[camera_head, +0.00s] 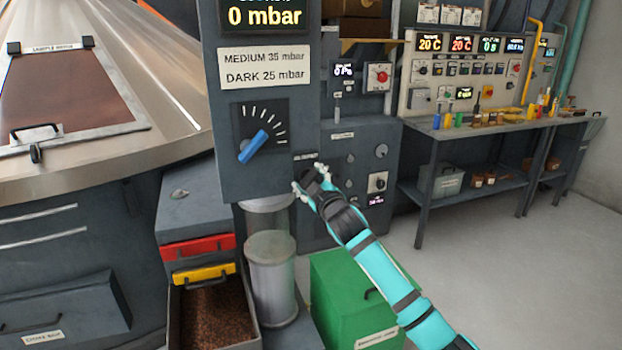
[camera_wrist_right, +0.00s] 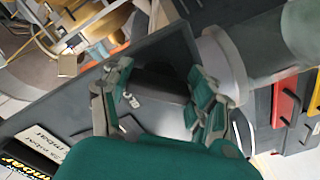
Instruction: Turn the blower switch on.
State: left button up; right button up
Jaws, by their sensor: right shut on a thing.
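The blower switch is at the lower right of the dark grey control panel (camera_head: 225,130), under a small label (camera_head: 305,156) too small to read surely. In the head view my right gripper (camera_head: 312,180) covers it. In the wrist view my right gripper (camera_wrist_right: 160,105) has its fingers either side of a dark block, and a small silver lever (camera_wrist_right: 131,99) shows between them, close to one finger. The gripper is shut on the switch, though the exact contact is partly hidden. The panel display (camera_head: 265,17) reads 0 mbar. My left gripper is not in view.
A blue-pointer dial (camera_head: 253,146) is on the same panel. Below are a clear cylinder (camera_head: 270,270), a tray of brown beans (camera_head: 213,310) and a green box (camera_head: 350,295). A workbench (camera_head: 480,133) with instruments stands at right. Floor is free between the box and bench.

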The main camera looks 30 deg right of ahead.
jog(key=m+p, duration=0.1)
jog(key=m, duration=0.3)
jog(key=shift+a+m+p, duration=0.15)
jog(key=shift+m+p, duration=0.15)
jog(key=shift+p, duration=0.05)
jog(key=shift+m+p, duration=1)
jog(key=shift+m, duration=1.3)
jog(key=shift+f, duration=0.1)
jog(key=o, duration=1.2)
jog(key=shift+c, duration=0.2)
jog(key=v, duration=1.2)
